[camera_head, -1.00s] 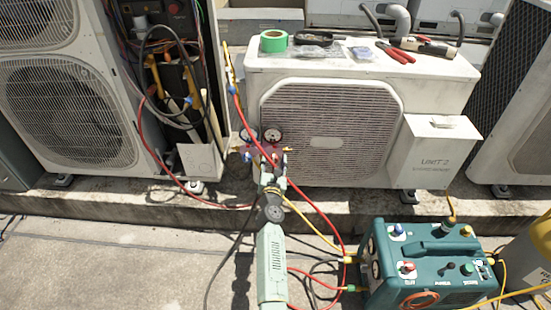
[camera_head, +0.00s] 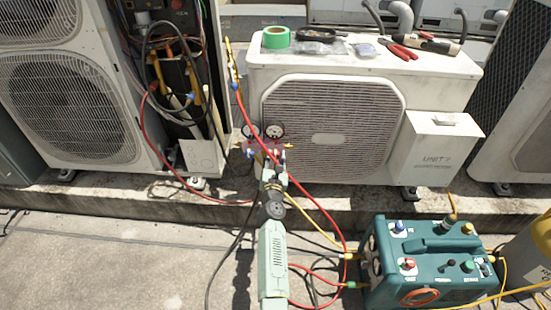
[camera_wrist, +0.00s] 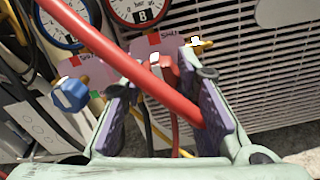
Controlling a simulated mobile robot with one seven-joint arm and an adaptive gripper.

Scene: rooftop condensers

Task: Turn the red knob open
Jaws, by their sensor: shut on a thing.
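The manifold (camera_wrist: 112,62) is a pinkish block with gauges above it, in front of the middle condenser; it also shows in the head view (camera_head: 258,149). The red knob (camera_wrist: 165,66) has a pale mark on top and sits between the tips of my gripper (camera_wrist: 168,92). A red hose (camera_wrist: 125,70) crosses in front, between the fingers and close to the right one. The blue knob (camera_wrist: 70,95) is to the left, clear of the fingers. In the head view my arm covers the red knob.
The condenser (camera_head: 330,130) stands right behind the manifold. A teal recovery machine (camera_head: 425,265) sits on the ground at right, joined by yellow and red hoses. An open unit with wiring (camera_head: 185,90) stands at left. The concrete floor (camera_head: 100,260) is clear at lower left.

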